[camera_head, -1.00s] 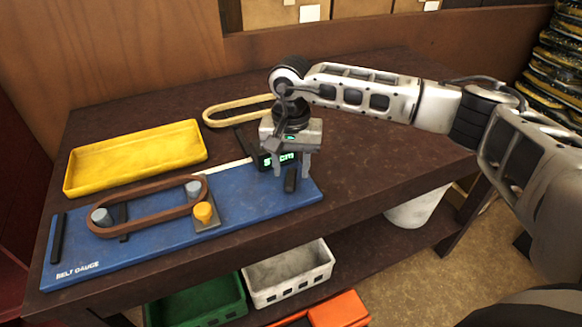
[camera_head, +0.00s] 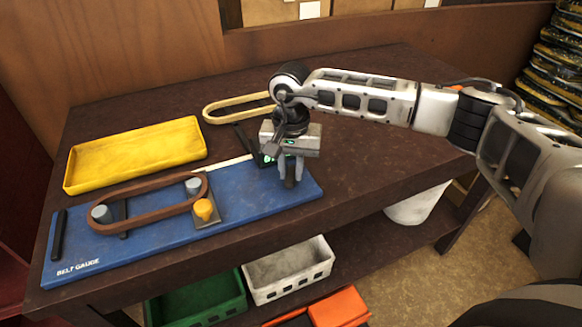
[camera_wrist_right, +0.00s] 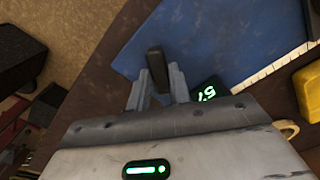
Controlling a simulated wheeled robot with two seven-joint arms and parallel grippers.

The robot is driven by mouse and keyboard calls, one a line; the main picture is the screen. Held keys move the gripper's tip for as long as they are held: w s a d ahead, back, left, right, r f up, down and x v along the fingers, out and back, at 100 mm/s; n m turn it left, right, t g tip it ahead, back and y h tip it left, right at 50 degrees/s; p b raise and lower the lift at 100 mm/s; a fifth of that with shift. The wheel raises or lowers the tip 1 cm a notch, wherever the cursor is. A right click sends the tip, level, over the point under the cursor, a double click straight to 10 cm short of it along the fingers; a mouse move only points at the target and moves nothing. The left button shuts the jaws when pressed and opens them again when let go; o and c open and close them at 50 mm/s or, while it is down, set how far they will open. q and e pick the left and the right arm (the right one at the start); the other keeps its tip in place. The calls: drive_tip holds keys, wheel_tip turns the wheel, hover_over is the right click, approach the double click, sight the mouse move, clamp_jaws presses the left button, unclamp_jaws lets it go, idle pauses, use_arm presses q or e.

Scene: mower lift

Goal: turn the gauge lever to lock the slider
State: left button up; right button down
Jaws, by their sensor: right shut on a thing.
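The blue belt gauge board (camera_head: 240,195) lies along the table's front edge. A black upright bar (camera_wrist_right: 155,62), which looks like a lever or handle, stands near its right end. My right gripper (camera_head: 290,182) points down there, its fingers shut on this bar; the wrist view shows the fingers (camera_wrist_right: 157,85) on both sides of it. A brown belt loop (camera_head: 150,212) lies around two grey pegs, the right one (camera_head: 193,186) by a yellow knob (camera_head: 204,209) on a dark plate. A small green-lit display (camera_wrist_right: 206,93) is partly hidden by my gripper in the head view. My left gripper is out of view.
A yellow tray (camera_head: 135,160) and a pale belt loop (camera_head: 232,107) lie behind the board. The table's right part (camera_head: 385,165) is clear. A white bin (camera_head: 290,270), a green bin (camera_head: 200,305) and an orange box (camera_head: 338,308) are below.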

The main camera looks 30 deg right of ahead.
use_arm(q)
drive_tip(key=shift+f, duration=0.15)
use_arm(e)
drive_tip(key=shift+m, duration=0.3)
drive_tip(key=m+b, duration=0.1)
drive_tip(key=m, duration=0.1)
drive_tip(key=shift+m+b, duration=0.35)
drive_tip(key=shift+m, duration=0.05)
drive_tip(key=m+b, duration=0.1)
drive_tip(key=m, duration=0.2)
drive_tip(key=shift+m, duration=0.3)
drive_tip(key=shift+m+b, duration=0.45)
drive_tip(key=shift+m, duration=1.35)
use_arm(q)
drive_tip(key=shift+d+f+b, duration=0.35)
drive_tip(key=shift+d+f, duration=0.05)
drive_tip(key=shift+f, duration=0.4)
use_arm(e)
drive_tip(key=shift+m, duration=0.5)
drive_tip(key=shift+r, duration=0.1)
drive_tip(key=c, duration=1.3)
unclamp_jaws()
